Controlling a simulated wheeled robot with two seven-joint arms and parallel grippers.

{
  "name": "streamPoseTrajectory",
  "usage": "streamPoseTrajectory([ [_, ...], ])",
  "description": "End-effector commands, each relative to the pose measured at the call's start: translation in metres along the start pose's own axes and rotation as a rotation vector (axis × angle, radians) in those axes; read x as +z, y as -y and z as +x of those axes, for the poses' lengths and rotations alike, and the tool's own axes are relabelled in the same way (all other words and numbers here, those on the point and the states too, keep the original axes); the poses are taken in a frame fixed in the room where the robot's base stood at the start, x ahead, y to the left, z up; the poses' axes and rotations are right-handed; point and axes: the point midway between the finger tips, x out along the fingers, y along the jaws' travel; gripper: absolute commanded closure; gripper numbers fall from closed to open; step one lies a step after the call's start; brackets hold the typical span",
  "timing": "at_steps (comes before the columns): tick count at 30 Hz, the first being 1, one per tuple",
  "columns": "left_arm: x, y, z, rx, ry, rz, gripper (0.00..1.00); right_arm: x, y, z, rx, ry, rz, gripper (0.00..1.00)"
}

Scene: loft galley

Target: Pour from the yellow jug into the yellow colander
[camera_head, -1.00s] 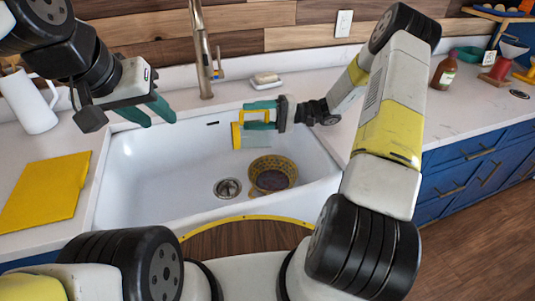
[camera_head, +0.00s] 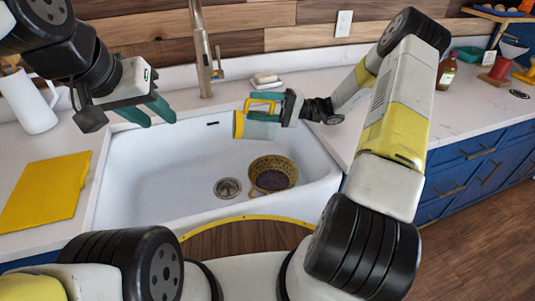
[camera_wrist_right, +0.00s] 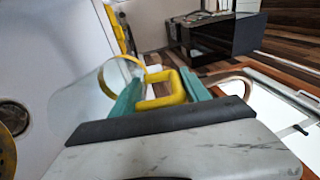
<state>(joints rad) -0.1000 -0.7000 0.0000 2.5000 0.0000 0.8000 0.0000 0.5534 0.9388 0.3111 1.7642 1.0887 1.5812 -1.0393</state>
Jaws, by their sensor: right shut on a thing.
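The yellow jug (camera_head: 239,125) has a yellow rim and handle and a pale see-through body. It is tipped on its side above the sink, mouth to the left. My right gripper (camera_head: 262,105) is shut on its handle; the right wrist view shows the handle (camera_wrist_right: 163,90) between the teal fingers and the clear body (camera_wrist_right: 82,100) beside them. The yellow colander (camera_head: 291,172) stands on the sink floor, below and a little right of the jug, with something dark inside. Its edge shows in the wrist view (camera_wrist_right: 6,150). My left gripper (camera_head: 158,112) is open and empty over the sink's left rear rim.
The white sink (camera_head: 150,180) has a drain (camera_head: 227,188) left of the colander. A tall faucet (camera_head: 203,60) rises behind it. A soap dish (camera_head: 267,80) lies on the rear counter.

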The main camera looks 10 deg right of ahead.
Motion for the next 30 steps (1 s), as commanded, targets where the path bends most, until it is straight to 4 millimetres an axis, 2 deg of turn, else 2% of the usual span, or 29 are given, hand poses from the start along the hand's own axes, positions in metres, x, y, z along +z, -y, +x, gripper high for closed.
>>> streamPoseTrajectory([
  [30,0.0,0.0,0.0,0.0,0.0,0.0,0.64,0.0,0.034,-0.012,-0.138,-0.001,0.0,1.0],
])
